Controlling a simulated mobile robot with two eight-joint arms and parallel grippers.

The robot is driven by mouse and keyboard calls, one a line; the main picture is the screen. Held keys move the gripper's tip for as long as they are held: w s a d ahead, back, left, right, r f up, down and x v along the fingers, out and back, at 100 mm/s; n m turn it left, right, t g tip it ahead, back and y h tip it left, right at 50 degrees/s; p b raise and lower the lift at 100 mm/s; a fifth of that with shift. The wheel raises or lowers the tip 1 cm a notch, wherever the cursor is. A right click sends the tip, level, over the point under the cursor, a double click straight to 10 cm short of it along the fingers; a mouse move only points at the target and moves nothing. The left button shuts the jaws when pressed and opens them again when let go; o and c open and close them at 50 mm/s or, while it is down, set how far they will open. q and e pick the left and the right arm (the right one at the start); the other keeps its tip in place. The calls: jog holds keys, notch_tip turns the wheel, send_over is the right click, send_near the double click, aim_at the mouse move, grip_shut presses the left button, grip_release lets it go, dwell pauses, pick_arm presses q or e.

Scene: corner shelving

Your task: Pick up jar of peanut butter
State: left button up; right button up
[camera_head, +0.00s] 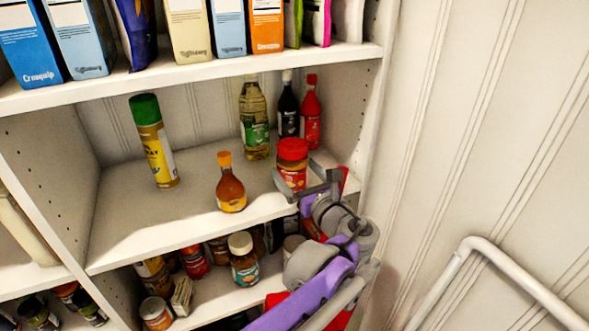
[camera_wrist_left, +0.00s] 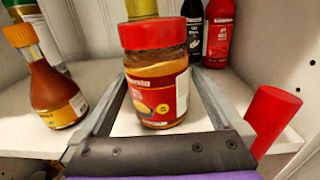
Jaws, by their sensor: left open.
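The jar of peanut butter (camera_head: 292,170), with a red lid and a red label, stands upright near the front right of the middle shelf. In the left wrist view the jar (camera_wrist_left: 157,85) is in the middle, between the two grey fingers. My left gripper (camera_head: 308,184) is open, with one finger on each side of the jar. Gaps show between the jar and the fingers lower down; contact near the tips cannot be told. The jar appears to rest on the shelf. My right gripper is not in view.
An orange-capped sauce bottle (camera_head: 230,184) stands just left of the jar. An oil bottle (camera_head: 254,120), a dark bottle (camera_head: 288,108) and a red bottle (camera_head: 310,115) stand behind. A green-capped can (camera_head: 154,145) is farther left. The shelf above holds boxes; the right side panel (camera_head: 365,110) is close.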

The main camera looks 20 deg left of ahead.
pick_arm(q)
jog(key=x, duration=0.3)
jog(key=shift+w+a, duration=0.2)
jog(key=shift+a, duration=0.15)
jog(key=shift+w+a, duration=0.2)
jog(key=shift+w, duration=0.1)
jog(key=shift+s, duration=0.1)
jog(key=shift+c, duration=0.3)
jog(key=shift+c, duration=1.1)
grip_shut()
